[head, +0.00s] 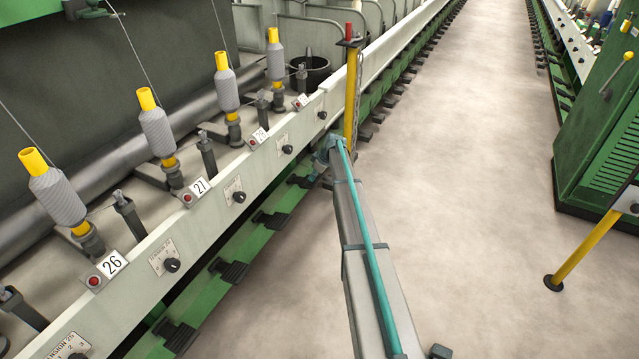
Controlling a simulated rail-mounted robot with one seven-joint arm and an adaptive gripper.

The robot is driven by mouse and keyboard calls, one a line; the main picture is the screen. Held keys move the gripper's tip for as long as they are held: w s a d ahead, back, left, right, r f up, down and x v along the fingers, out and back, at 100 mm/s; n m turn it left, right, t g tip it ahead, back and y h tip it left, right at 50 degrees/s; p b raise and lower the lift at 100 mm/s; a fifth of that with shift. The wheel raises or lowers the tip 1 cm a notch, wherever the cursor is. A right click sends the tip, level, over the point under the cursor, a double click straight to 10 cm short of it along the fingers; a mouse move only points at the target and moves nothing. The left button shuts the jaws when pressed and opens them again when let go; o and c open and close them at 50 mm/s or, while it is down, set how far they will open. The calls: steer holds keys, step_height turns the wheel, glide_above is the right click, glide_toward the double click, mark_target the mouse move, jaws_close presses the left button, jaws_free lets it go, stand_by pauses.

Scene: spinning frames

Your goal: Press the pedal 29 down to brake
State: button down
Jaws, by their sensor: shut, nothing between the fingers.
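The small sign beside spindle 29 (302,101) is on the white rail of the spinning frame, beyond the signs for 26 (112,264), 27 (198,187) and 28 (260,135). Black pedals (231,271) stick out from the green lower beam below the rail, none visibly numbered. I cannot make out the pedal of 29; my arm covers the beam near there.
A yellow post (351,95) with a red top and a chain stands just beyond my arm's end. Yellow bobbin holders line the frame. The aisle floor (460,200) is clear. A green machine (600,130) and a yellow post (585,250) stand at right.

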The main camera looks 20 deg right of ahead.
mark_target(315, 183)
steer(key=shift+f+b, duration=0.85)
steer(key=shift+f, duration=2.05)
steer(key=s+d+r+p, duration=0.1)
steer(key=s+d+r, duration=0.2)
steer(key=s, duration=0.3)
steer(key=shift+d+r+p, duration=0.3)
steer(key=shift+d, duration=0.5)
